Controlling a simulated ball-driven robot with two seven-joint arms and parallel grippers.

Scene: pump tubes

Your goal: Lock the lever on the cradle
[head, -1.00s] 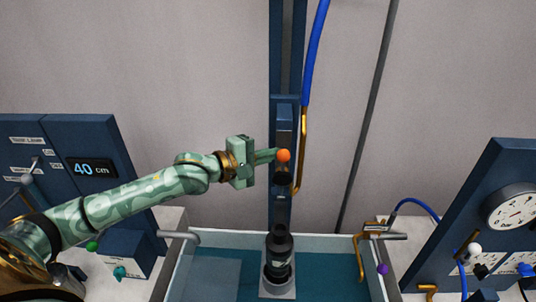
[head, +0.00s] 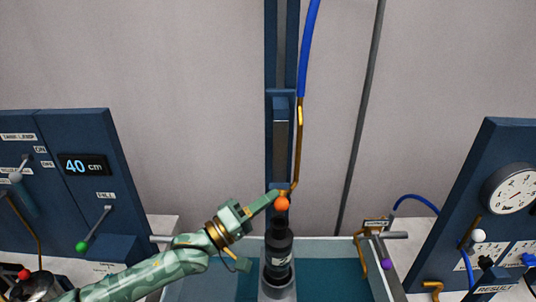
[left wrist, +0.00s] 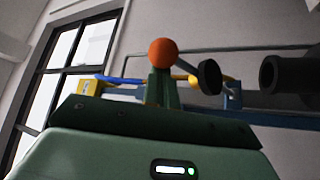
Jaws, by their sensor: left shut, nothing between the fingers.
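The orange ball knob (head: 282,204) of the lever sits low in front of the blue rail, just above the black tube (head: 279,243). My left gripper (head: 272,198) is shut and empty, its fingertips at the left side of the knob. The left wrist view shows the orange knob (left wrist: 163,53) right at the ends of the green fingers (left wrist: 160,88); I cannot tell whether they touch. A black disc (left wrist: 209,77) and a dark tube end (left wrist: 285,73) lie to its right there. The cradle and lever arm are largely hidden by the knob and fingers. My right gripper is not in view.
The black tube stands upright in a grey socket (head: 277,288) in the teal basin (head: 338,270). A blue hose (head: 309,50) and brass pipe (head: 297,150) run beside the blue rail (head: 271,60). Panels flank it: a 40 cm display (head: 84,165) left, a gauge (head: 513,190) right.

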